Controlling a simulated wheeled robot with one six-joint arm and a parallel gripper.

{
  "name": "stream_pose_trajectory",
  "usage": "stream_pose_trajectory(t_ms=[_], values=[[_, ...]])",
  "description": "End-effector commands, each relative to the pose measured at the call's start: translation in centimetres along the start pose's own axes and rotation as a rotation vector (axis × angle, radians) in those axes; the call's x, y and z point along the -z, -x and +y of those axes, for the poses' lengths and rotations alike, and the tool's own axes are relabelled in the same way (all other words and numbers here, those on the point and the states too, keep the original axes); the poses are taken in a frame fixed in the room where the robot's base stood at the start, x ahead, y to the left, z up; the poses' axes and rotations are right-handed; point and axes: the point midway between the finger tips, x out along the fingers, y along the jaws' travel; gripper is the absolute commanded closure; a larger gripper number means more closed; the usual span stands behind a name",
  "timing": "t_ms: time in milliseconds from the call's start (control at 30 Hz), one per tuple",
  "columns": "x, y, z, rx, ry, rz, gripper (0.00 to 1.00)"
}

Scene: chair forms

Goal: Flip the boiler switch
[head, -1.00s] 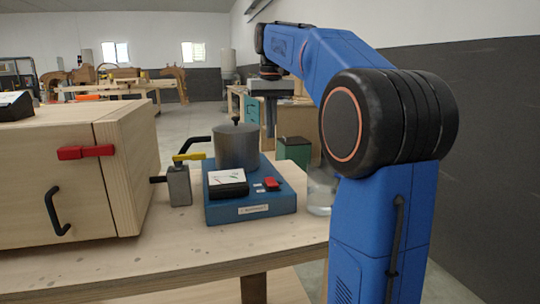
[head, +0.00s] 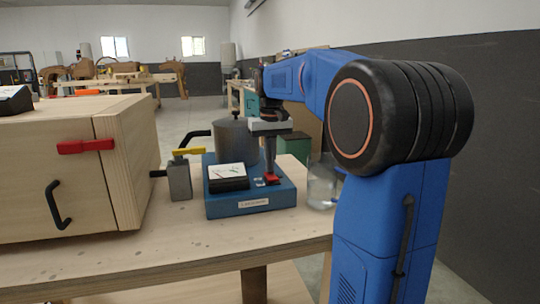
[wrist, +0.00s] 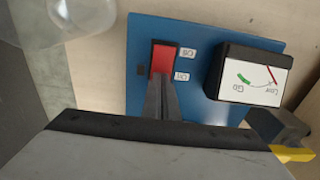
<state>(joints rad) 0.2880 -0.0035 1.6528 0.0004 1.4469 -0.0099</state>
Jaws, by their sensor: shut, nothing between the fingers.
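The boiler is a blue base (head: 240,206) with a grey metal pot (head: 235,141) on it, standing on the wooden table. Its red rocker switch (head: 272,178) is at the right front of the base; in the wrist view the red switch (wrist: 163,57) sits in a black frame beside two small white labels. My gripper (head: 270,172) is shut and empty, pointing down over the switch. In the wrist view its fingertips (wrist: 160,78) are at the lower end of the switch and overlap it; I cannot tell whether they touch.
A gauge (head: 228,177) sits left of the switch. A grey block valve with a yellow handle (head: 187,152) stands left of the base. A clear glass jar (head: 322,185) is close on the right. A large wooden box (head: 60,175) fills the left.

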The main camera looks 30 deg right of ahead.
Motion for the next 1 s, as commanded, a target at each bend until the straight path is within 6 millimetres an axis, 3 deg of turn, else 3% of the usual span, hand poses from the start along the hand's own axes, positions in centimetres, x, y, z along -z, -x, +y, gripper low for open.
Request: stream_pose_trajectory(t_ms=[467, 1000], values=[[0.20, -0.86, 0.00, 0.000, 0.000, -0.002, 1.00], [-0.69, -0.34, 0.00, 0.000, 0.000, -0.002, 1.00]])
